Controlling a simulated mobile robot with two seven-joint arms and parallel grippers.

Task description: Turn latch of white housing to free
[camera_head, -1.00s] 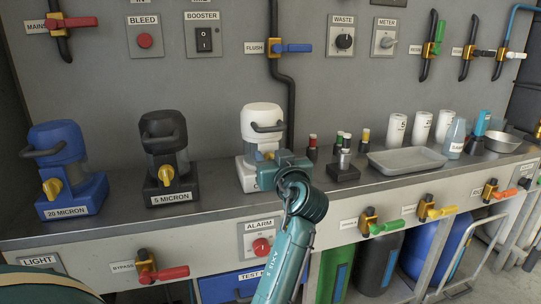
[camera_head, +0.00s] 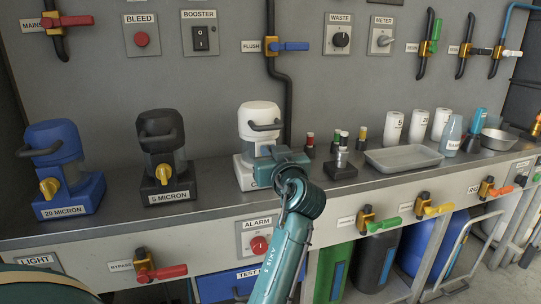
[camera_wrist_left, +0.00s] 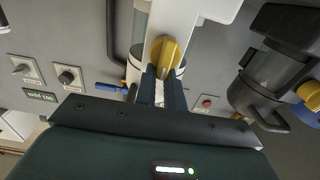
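The white housing (camera_head: 259,122) stands on the bench, upright, with a black handle on its head. In the head view my left gripper (camera_head: 264,168) is at the front of its base and hides its latch and most of its label. In the left wrist view the yellow latch (camera_wrist_left: 167,49) lies at the tips of my left gripper (camera_wrist_left: 162,76). The two dark fingers stand a narrow gap apart, with the latch's end at or between the tips. I cannot tell whether they press on it. My right gripper is not in view.
The black housing (camera_head: 161,147) and the blue housing (camera_head: 56,150) stand to the left, each with a yellow latch. A small dark block (camera_head: 341,170) and a grey tray (camera_head: 403,158) lie to the right. Valve levers and the alarm button (camera_head: 259,245) are along the bench front.

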